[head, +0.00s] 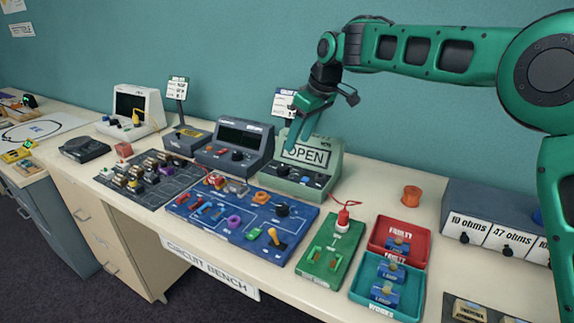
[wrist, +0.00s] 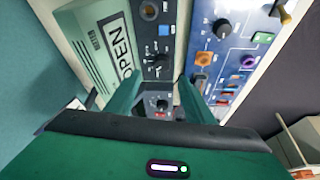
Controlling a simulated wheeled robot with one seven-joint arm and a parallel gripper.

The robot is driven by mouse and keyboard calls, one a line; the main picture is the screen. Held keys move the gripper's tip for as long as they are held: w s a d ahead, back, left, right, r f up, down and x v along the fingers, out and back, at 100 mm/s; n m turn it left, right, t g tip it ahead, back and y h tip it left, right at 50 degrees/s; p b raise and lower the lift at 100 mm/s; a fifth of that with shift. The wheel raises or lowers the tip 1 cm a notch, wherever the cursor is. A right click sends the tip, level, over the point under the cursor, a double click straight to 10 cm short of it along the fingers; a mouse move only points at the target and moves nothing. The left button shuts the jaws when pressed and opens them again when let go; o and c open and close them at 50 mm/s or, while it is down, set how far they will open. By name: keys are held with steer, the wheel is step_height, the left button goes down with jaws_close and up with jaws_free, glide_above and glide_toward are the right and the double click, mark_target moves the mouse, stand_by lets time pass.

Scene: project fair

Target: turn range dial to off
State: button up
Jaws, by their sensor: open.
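A grey-green bench meter (head: 318,172) with a display reading OPEN stands against the back wall. My gripper (head: 300,143) is open in front of the meter's display.
A dark grey meter (head: 237,142) stands left of the green meter. A blue circuit board (head: 210,222) lies in front. A green board (head: 325,265), a red tray (head: 380,222) and an orange cup (head: 412,195) are to the right. A red lead runs near the meter's right side.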

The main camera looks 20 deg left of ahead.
mark_target(283, 167)
steer(key=x, duration=1.1)
steer(key=shift+s+a+r, duration=0.1)
steer(key=shift+a, duration=0.3)
steer(key=c, duration=1)
